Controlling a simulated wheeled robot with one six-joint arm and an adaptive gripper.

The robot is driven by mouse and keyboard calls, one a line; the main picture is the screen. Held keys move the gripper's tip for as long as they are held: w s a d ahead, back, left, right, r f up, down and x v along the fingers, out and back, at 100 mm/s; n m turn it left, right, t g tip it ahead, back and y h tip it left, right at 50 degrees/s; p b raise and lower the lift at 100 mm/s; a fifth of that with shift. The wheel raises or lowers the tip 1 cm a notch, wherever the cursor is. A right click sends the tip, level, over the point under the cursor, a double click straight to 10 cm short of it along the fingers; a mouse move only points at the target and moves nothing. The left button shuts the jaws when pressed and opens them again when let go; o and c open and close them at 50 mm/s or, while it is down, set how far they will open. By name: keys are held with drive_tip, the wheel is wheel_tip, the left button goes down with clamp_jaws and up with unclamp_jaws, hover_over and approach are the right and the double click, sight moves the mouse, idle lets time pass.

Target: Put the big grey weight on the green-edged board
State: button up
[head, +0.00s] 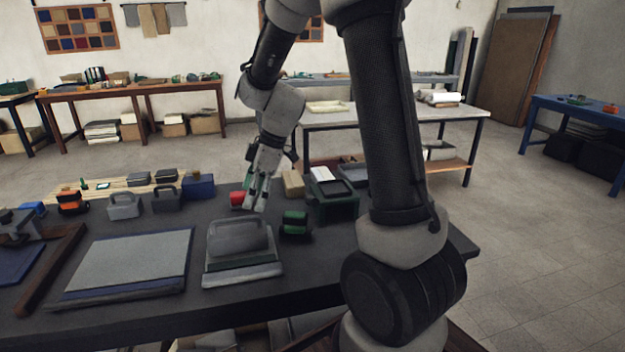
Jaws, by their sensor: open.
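The big grey weight (238,240), a broad block with a rounded top, stands on the green-edged board (228,281) near the middle of the dark table. The board is a pale grey slab with a thin dark green edge that shows in part below the weight. My gripper (256,202) points down just behind the weight, above the table. It is open and nothing shows between its fingers. I cannot tell the exact gap between gripper and weight.
A blue-edged board (130,262) lies to the left.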

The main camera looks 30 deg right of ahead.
drive_tip(key=s+d+r+m+t+h, duration=0.1)
drive_tip(key=s+d+r+m, duration=0.2)
drive_tip(key=s, duration=0.5)
drive_tip(key=s+d+r+m+t+h, duration=0.1)
drive_tip(key=s+d+r+m, duration=0.2)
drive_tip(key=s+r+m, duration=0.3)
drive_tip(key=s+d+r+m+h, duration=0.2)
drive_tip(key=s+d+r+m, duration=0.2)
drive_tip(key=s, duration=0.6)
drive_tip(key=shift+s+r+m+t, duration=0.15)
drive_tip(key=shift+r+m+t, duration=0.25)
drive_tip(key=shift+r, duration=0.2)
drive_tip(key=shift+d, duration=0.1)
